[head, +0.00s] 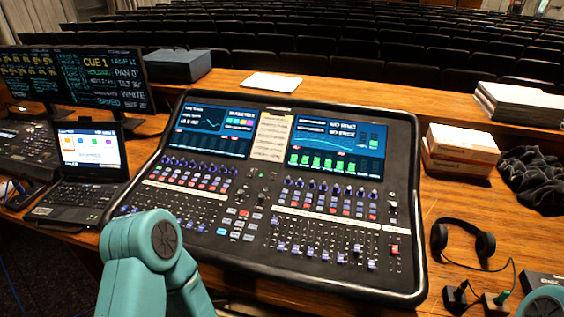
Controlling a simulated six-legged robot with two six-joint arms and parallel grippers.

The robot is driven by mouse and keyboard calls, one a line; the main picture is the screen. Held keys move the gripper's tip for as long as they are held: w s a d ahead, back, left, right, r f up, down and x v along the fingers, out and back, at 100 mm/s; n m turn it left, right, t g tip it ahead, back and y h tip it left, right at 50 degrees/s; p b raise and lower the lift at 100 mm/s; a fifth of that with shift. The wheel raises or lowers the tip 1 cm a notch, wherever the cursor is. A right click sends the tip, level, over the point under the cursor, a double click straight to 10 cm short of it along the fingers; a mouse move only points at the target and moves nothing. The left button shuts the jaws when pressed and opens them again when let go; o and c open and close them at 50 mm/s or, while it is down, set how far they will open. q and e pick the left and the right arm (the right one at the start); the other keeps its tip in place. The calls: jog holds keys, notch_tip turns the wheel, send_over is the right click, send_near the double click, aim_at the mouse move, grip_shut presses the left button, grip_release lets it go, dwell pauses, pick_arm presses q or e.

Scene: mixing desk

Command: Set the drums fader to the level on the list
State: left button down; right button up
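The black mixing desk (408,285) stands on the wooden table, with two lit screens at its back. Rows of small faders (318,242) run across its lower front, under white label strips (325,222). The strip writing is too small to read, so I cannot tell which fader is drums. A cream sheet with lines of writing (272,137), perhaps the list, lies between the screens; its words are not legible. Only teal links of my arms show, at the lower left and the lower right corner. Neither gripper is in view.
An open laptop (88,155) and a dark monitor (110,78) stand left of the desk. Boxes (460,147), a dark cloth (535,178) and headphones (463,240) lie to the right. A white sheet (271,82) lies behind the desk. Seat rows fill the background.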

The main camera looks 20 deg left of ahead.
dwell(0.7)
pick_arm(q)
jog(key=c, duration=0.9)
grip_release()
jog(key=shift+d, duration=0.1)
